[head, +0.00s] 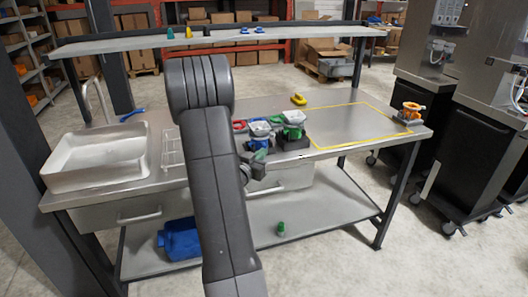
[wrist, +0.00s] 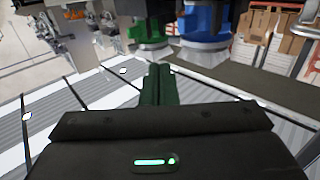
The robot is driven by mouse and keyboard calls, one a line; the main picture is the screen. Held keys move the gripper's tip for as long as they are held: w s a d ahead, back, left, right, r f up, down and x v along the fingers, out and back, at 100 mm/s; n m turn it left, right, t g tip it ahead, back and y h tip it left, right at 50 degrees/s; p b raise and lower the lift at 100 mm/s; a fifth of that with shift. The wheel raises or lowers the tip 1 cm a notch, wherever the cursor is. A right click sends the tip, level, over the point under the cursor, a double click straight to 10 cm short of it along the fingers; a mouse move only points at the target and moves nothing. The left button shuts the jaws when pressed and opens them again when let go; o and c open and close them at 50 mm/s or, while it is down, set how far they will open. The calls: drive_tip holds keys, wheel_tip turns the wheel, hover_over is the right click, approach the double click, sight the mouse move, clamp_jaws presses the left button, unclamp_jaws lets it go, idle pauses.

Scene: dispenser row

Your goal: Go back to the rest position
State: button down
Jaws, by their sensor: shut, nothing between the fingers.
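My gripper (head: 256,166) is in front of the worktop's near edge, close to the middle of the table. My arm reaches up across the picture and hides part of the table. In the wrist view, the two dark green fingers (wrist: 157,84) lie together with nothing between them. Beyond the fingertips stand a green item (wrist: 150,30) and a blue item (wrist: 206,20), both cut off by the top edge. They look apart from the fingers.
The steel worktop (head: 225,171) holds a white tray (head: 75,184), a wire rack (head: 172,158), a cluster of coloured items (head: 293,120), a yellow item (head: 298,99) and an orange item (head: 411,108). The yellow-outlined area (head: 352,122) is clear. Dark dispensers (head: 415,95) stand at right.

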drive_tip(key=v, duration=0.4)
drive_tip(key=shift+s+d, duration=0.2)
drive_tip(key=shift+s, duration=0.1)
drive_tip(key=shift+w, duration=0.15)
